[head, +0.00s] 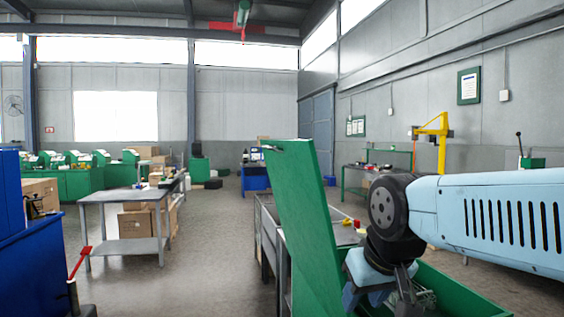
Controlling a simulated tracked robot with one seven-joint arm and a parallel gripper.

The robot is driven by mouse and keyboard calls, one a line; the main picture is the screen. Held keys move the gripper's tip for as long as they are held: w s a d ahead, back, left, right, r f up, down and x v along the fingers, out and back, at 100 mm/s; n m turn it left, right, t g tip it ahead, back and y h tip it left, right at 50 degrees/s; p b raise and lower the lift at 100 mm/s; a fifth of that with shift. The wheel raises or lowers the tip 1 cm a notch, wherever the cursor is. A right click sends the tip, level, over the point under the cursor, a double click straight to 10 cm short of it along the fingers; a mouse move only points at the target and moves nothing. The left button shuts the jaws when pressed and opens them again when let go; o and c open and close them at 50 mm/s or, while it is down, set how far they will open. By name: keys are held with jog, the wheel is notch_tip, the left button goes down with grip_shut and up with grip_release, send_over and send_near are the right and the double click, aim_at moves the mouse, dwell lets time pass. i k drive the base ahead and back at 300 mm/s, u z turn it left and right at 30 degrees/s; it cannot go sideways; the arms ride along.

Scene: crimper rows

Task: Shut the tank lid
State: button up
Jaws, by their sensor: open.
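The green tank lid (302,215) stands raised, close to upright and leaning slightly, in the middle of the head view. The green tank (462,292) shows at the bottom right, open at the top, with its inside partly hidden by my arm. My gripper (408,300) is open at the lower edge of the view, pointing down over the tank opening, just right of the lid. I see no contact between the fingers and the lid. The fingertips are hard to make out.
A grey table (128,196) with boxes stands at the left. A blue machine (25,240) and a red-handled lever (80,262) are at the lower left. A grey bench (265,222) is behind the lid. A yellow crane (440,135) stands at right. The floor left of centre is clear.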

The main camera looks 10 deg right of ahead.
aim_at(293, 167)
jog(key=z, duration=0.25)
jog(key=i, duration=0.45)
jog(key=u, duration=1.1)
jog(key=k, duration=0.4)
jog(key=u, duration=0.35)
jog(key=i, duration=0.45)
jog(key=z, duration=0.1)
